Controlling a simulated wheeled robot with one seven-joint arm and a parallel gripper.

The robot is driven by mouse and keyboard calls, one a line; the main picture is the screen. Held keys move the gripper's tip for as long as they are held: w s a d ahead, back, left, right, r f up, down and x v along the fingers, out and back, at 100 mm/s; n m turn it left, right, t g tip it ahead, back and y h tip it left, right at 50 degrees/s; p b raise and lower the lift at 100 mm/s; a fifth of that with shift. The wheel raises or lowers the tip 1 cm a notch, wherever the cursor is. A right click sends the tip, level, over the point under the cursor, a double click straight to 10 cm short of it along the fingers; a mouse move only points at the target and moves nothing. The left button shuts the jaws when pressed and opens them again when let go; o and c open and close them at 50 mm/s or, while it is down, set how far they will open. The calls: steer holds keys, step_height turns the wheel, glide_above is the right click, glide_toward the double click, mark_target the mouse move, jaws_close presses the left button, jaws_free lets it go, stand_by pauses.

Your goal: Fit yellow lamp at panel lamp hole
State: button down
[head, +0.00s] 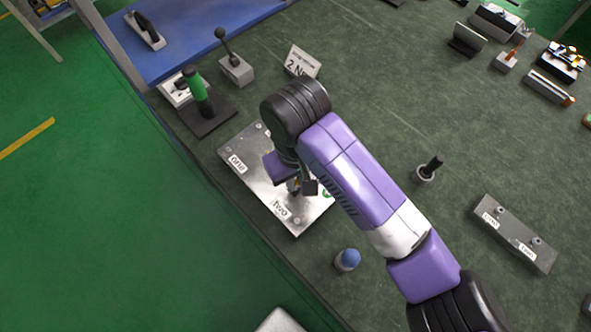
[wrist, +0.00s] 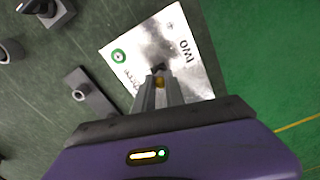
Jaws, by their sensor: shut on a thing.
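My gripper (head: 297,188) is low over the silver panel (head: 258,183) in the head view. Its fingers are shut on the yellow lamp (wrist: 160,82), which shows as a small yellow patch between the fingertips in the wrist view. The panel also shows there (wrist: 150,50), with a label reading TWO and a green-ringed part near one edge. A dark spot lies just beyond the fingertips on the panel. The fingers and arm hide the lamp's lower end, so I cannot tell whether it touches the panel or sits in a hole.
A blue-topped cylinder (head: 347,259) stands near the panel's lower right. A grey labelled block (head: 514,235) and a black-handled piece (head: 428,168) are to the right. A green-handled tool (head: 197,88) on a dark base stands behind the panel. The table edge runs along the left.

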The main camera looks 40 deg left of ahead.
mark_target(296, 182)
steer(key=shift+f+b, duration=0.5)
steer(key=shift+f, duration=1.05)
steer(key=c, duration=1.3)
jaws_free()
steer(key=shift+r, duration=3.95)
steer(key=shift+a, duration=0.15)
